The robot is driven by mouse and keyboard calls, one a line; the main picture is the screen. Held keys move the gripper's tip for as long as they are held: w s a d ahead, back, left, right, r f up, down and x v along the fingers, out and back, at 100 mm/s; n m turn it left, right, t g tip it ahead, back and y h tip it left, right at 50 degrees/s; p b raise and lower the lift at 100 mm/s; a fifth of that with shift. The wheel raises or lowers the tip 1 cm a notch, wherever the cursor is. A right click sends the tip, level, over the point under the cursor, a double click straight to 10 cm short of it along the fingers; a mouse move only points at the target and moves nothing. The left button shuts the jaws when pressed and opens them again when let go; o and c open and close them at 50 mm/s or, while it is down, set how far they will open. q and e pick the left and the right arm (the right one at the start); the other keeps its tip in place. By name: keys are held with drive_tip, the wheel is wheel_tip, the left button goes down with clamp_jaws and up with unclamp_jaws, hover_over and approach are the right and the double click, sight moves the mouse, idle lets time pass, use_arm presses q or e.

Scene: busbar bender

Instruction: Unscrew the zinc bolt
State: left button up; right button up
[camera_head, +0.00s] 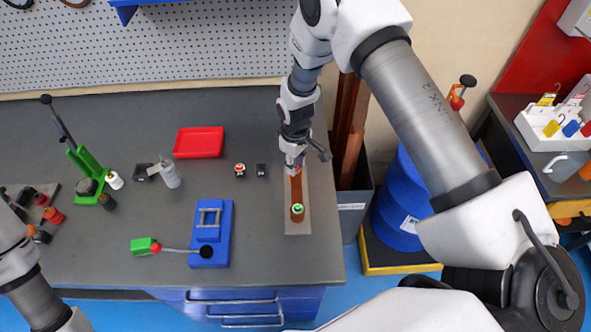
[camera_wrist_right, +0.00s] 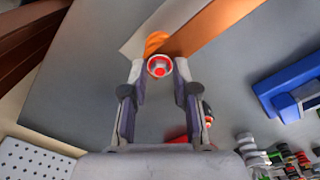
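A silver, red-centred bolt head (camera_wrist_right: 159,66), which looks like the zinc bolt, stands at the far end of a copper bar (camera_head: 296,188). The bar also shows in the right wrist view (camera_wrist_right: 215,25). In the head view my right gripper (camera_head: 296,164) points down over the bar's far end and hides the bolt. A green-ringed bolt (camera_head: 297,211) stands at the near end. My left gripper is out of view.
A grey plate (camera_head: 292,228) lies under the bar near the bench's right edge. A blue device (camera_head: 209,240) with a lever, a red tray (camera_head: 199,142) and small parts lie to the left. A blue barrel (camera_head: 396,215) stands right of the bench.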

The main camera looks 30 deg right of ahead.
clamp_jaws()
drive_tip(key=n, duration=0.5)
drive_tip(key=shift+n+b, duration=0.3)
drive_tip(key=shift+n, duration=0.1)
drive_tip(key=shift+n, duration=0.4)
drive_tip(key=n, duration=0.4)
drive_tip(key=shift+n, duration=0.4)
